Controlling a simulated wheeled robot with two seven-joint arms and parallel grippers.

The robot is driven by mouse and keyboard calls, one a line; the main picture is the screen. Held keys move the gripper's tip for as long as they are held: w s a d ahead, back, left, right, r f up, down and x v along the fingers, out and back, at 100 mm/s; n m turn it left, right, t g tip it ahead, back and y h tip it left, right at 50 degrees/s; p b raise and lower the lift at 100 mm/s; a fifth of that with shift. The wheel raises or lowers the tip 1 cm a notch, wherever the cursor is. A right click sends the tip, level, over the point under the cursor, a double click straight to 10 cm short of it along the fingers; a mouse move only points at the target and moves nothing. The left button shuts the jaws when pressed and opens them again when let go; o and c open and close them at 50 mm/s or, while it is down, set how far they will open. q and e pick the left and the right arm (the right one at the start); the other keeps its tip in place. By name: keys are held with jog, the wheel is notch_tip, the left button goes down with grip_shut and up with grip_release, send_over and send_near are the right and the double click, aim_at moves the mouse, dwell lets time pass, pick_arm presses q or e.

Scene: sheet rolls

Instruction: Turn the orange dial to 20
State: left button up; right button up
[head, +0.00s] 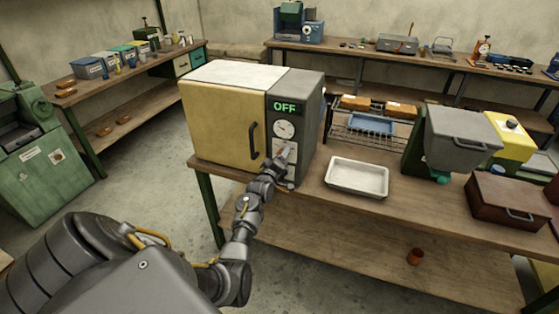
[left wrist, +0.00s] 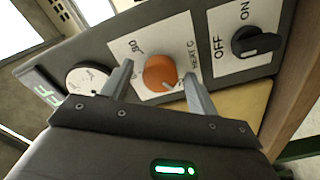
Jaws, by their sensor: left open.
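The orange dial (left wrist: 160,73) sits on a white plate marked "HEAT C" in the left wrist view. Its pointer and most scale numbers are too small or hidden to read. My left gripper (left wrist: 158,69) is open, with one finger on each side of the dial; I cannot tell whether they touch it. In the head view my left gripper (head: 285,154) is at the oven's grey control panel (head: 309,112) and hides the dial. The panel's green display (head: 285,107) reads OFF. My right gripper is not in view.
The oven has a yellow door (head: 222,124). A black ON/OFF knob (left wrist: 257,42) is beside the dial, and a round white gauge (left wrist: 86,80) is on its other side. A white tray (head: 357,178) stands on the bench right of the oven. A wire rack (head: 362,135) stands behind it.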

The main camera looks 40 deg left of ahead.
pick_arm(q)
jog(key=b+v, duration=0.2)
jog(key=v, duration=0.8)
jog(key=shift+s+d, duration=0.2)
jog(key=shift+s, duration=0.1)
